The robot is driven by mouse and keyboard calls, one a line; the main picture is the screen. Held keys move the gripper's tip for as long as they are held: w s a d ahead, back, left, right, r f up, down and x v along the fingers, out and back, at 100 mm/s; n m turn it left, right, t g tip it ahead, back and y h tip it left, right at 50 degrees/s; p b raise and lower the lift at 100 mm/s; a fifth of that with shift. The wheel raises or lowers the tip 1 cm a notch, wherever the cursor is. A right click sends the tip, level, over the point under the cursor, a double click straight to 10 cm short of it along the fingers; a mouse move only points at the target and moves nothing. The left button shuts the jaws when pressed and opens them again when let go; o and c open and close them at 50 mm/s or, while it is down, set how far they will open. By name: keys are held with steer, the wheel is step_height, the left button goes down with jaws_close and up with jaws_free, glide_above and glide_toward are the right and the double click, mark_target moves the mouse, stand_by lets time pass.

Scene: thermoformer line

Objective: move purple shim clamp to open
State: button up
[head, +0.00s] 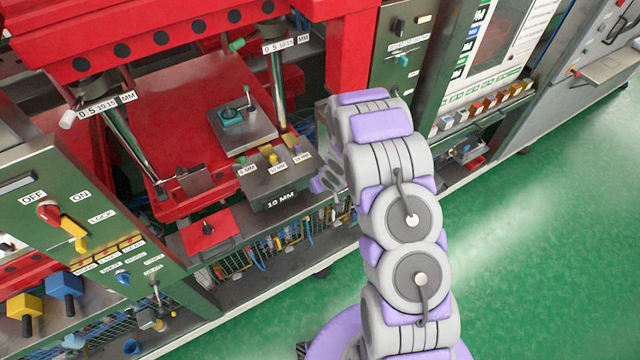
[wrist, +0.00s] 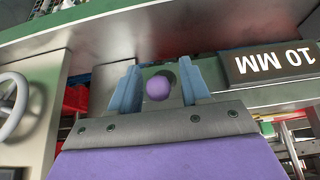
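In the wrist view, a round purple knob (wrist: 159,88), which I take to be the shim clamp's, sits between the two blue fingers of my gripper (wrist: 159,86). The fingers stand apart with gaps visible on both sides of the knob. In the head view my gripper (head: 323,184) is at the right end of the shim block (head: 265,187), partly hidden by my arm. The block carries a green, a yellow and a small purple-looking knob (head: 297,149) on top. I cannot tell the clamp's position from these views.
A 10 MM plate (head: 281,200) is on the block's front and shows upside down beside my gripper in the wrist view (wrist: 273,63). A red-topped box (head: 208,231) lies to the left. The red press frame (head: 351,50) rises behind. Green floor (head: 540,220) is clear at right.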

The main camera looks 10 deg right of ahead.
steer(key=shift+s+r, duration=0.15)
steer(key=b+v, duration=0.1)
steer(key=v, duration=1.6)
stand_by(0.6)
steer(key=s+d+r+m+g+h+b, duration=0.2)
steer(key=s+d+g+h+b, duration=0.1)
steer(key=s+b, duration=0.8)
steer(key=s+a+g+b, duration=0.2)
steer(key=s+b, duration=0.1)
steer(key=s, duration=0.9)
steer(key=s+a+m+g+y+b, duration=0.1)
steer(key=s+a+g+b, duration=0.1)
steer(key=s, duration=1)
steer(key=shift+a+f+m+b, duration=0.2)
steer(key=shift+a+m+b, duration=0.1)
steer(key=shift+a+b, duration=0.6)
